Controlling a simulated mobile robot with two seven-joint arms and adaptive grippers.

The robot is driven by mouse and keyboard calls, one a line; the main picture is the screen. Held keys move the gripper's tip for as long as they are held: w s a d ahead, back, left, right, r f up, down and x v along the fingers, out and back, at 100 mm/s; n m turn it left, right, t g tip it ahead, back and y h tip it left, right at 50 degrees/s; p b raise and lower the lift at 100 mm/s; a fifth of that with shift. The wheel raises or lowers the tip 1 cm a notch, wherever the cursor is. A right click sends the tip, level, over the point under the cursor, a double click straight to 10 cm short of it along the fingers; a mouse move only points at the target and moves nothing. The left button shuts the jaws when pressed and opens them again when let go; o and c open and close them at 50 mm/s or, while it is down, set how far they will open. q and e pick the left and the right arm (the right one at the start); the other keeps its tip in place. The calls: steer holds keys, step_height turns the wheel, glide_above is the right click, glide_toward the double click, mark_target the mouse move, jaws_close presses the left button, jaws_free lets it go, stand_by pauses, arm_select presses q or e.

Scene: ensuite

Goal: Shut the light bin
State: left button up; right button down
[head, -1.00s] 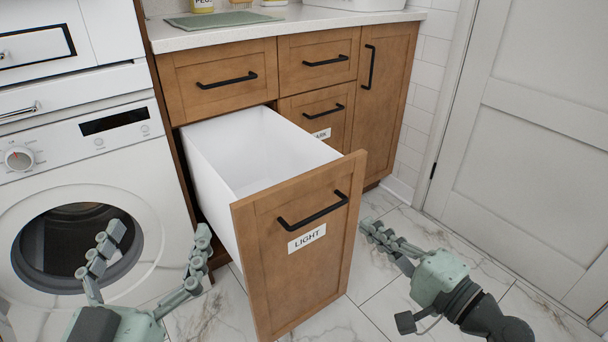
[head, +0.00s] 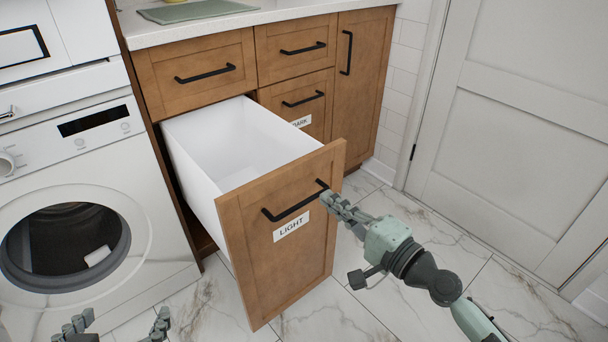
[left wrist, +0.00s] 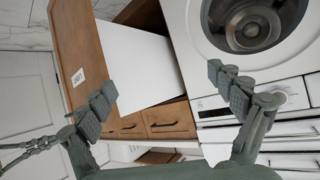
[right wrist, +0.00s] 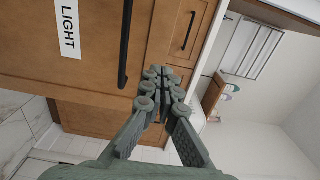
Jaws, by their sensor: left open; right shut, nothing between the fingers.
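The light bin (head: 280,235) is a wooden drawer front with a black bar handle (head: 290,205) and a white LIGHT label (head: 291,228). It is pulled well out, and its white inside looks empty. My right gripper (head: 333,197) is shut and empty at the right end of the handle; I cannot tell if it touches. In the right wrist view its closed tips (right wrist: 163,75) are beside the handle (right wrist: 128,40). My left gripper (head: 120,322) is open and empty, low at the picture's bottom edge. In the left wrist view the bin's side shows beyond its spread fingers (left wrist: 165,90).
A washing machine (head: 140,235) stands left of the bin. The dark bin (head: 305,105), with a DARK label, is shut behind it. A counter (head: 230,25) with a green mat (head: 195,11) is above. A grey door (head: 520,130) is at right, with marble floor between.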

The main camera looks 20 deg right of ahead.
mark_target(294, 172)
steer(key=p+x, duration=0.2)
steer(key=x, duration=0.6)
arm_select(q)
steer(key=s+a+f+n+g+y, duration=0.1)
steer(key=s+a+f+g+y, duration=0.2)
steer(key=s+a+f+g, duration=0.3)
steer(key=shift+s+a+f+g, duration=0.25)
steer(key=shift+s+a+g, duration=0.15)
steer(key=shift+s+a, duration=1.5)
arm_select(e)
steer(key=shift+w+a, duration=0.15)
steer(key=shift+w, duration=0.15)
arm_select(q)
steer(key=shift+s+d, duration=0.15)
steer(key=shift+d, duration=0.05)
arm_select(e)
steer(key=shift+w, duration=0.15)
